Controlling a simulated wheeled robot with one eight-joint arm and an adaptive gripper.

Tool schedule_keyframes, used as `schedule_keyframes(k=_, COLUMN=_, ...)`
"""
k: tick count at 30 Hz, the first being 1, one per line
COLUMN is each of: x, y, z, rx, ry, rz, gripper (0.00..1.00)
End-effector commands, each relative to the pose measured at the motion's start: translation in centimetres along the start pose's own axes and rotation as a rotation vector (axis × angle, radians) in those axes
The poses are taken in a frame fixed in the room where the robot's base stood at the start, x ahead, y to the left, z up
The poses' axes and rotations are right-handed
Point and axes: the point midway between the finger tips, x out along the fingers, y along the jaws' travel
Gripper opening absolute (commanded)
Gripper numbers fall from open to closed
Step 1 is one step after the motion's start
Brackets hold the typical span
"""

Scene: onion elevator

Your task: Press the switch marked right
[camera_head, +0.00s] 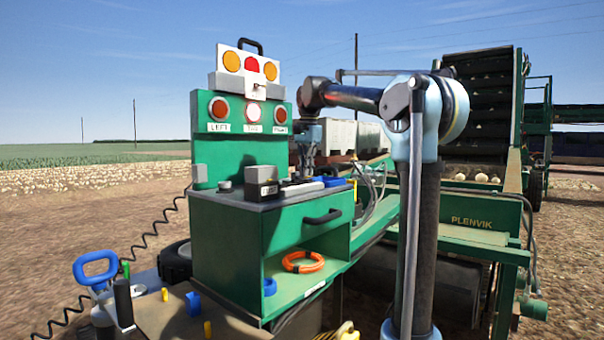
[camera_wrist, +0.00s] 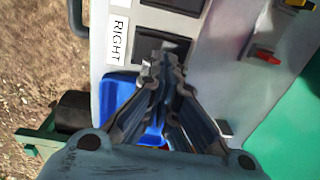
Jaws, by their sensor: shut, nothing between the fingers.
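In the wrist view the white label reading RIGHT (camera_wrist: 118,40) lies beside a black switch (camera_wrist: 146,43). My gripper (camera_wrist: 165,58) is shut and empty, its fingertips over that switch and hiding part of it. I cannot tell whether they touch it. A second black switch (camera_wrist: 176,4) shows at the top edge. In the head view my gripper (camera_head: 305,174) points down over the worktop of the green cabinet (camera_head: 235,240). The switches are too small to make out there. Round lamps stand on the green panel, one labelled LEFT (camera_head: 218,127).
A blue tray (camera_wrist: 113,92) lies beside the switch plate, partly behind my fingers. Red and yellow small parts (camera_wrist: 264,56) are at the right. In the head view a dark box (camera_head: 262,182) stands on the worktop, and an orange ring (camera_head: 303,262) lies on the shelf below.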

Motion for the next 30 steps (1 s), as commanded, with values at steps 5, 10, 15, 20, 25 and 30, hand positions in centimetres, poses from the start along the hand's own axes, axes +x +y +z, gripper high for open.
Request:
schedule_keyframes(k=5, x=0.0, y=0.0, z=0.0, rx=0.000, ry=0.000, rz=0.000, gripper=0.00)
schedule_keyframes(k=10, x=-0.3, y=0.1, z=-0.1, rx=0.001, ry=0.000, rz=0.000, gripper=0.00)
schedule_keyframes(k=15, x=-2.2, y=0.3, z=-0.3, rx=0.003, ry=0.000, rz=0.000, gripper=0.00)
schedule_keyframes(k=20, x=-4.9, y=0.5, z=-0.4, rx=0.003, ry=-0.001, rz=0.001, gripper=0.00)
schedule_keyframes(k=25, x=-7.9, y=0.8, z=-0.4, rx=0.003, ry=-0.001, rz=0.001, gripper=0.00)
schedule_keyframes(k=30, x=-10.6, y=1.1, z=-0.4, rx=0.003, ry=-0.001, rz=0.001, gripper=0.00)
